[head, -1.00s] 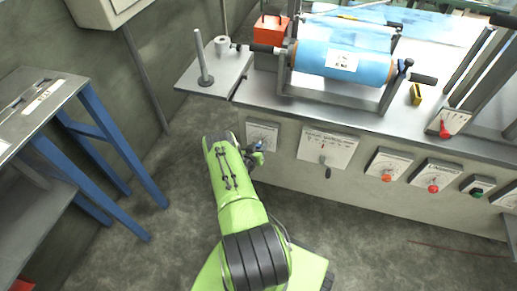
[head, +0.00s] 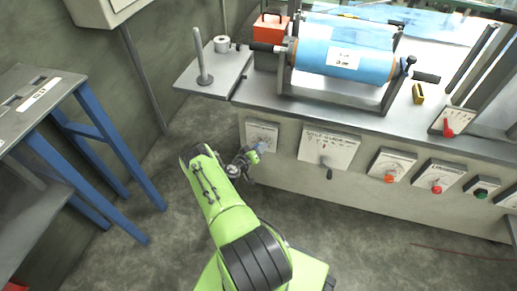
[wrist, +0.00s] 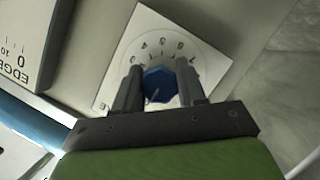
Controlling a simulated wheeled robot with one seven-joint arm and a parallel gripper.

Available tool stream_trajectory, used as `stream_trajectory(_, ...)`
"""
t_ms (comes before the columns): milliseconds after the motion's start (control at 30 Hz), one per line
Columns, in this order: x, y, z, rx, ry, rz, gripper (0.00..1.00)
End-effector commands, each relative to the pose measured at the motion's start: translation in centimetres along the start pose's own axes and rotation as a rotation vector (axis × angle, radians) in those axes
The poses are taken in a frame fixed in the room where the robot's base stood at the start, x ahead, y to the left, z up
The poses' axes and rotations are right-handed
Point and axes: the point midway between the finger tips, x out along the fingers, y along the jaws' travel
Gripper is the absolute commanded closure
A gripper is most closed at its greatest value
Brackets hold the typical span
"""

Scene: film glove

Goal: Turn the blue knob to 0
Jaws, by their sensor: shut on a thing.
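The blue knob (wrist: 160,86) sits on a white dial plate (wrist: 206,62) with numbers around it, on the front panel of the bench. In the wrist view my gripper (wrist: 162,82) has one dark finger on each side of the knob and is shut on it. The plate looks tilted in this view, and a light pointer mark shows on the knob's face. In the head view the dial plate (head: 262,134) is at the left end of the panel, and my gripper (head: 256,152) reaches it from below and covers part of it. The exact setting is too small to read.
A plate with a lever (head: 328,148) is right of the dial, then red knobs (head: 437,187) and a green button (head: 482,193). A blue film roll (head: 345,58) lies on the bench. A blue-legged table (head: 110,140) stands left. Floor between is clear.

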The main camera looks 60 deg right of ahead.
Motion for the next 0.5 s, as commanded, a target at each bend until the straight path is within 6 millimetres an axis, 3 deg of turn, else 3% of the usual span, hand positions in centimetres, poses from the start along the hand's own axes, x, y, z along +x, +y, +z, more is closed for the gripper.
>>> stream_trajectory(267,0.0,0.01,-0.06,-0.002,0.002,0.0,0.9)
stream_trajectory(300,0.0,0.01,-0.06,-0.002,0.002,0.0,0.57)
stream_trajectory(433,-0.01,0.0,-0.05,-0.002,0.001,0.0,0.37)
stream_trajectory(500,-0.01,0.0,-0.04,-0.002,0.001,0.0,0.35)
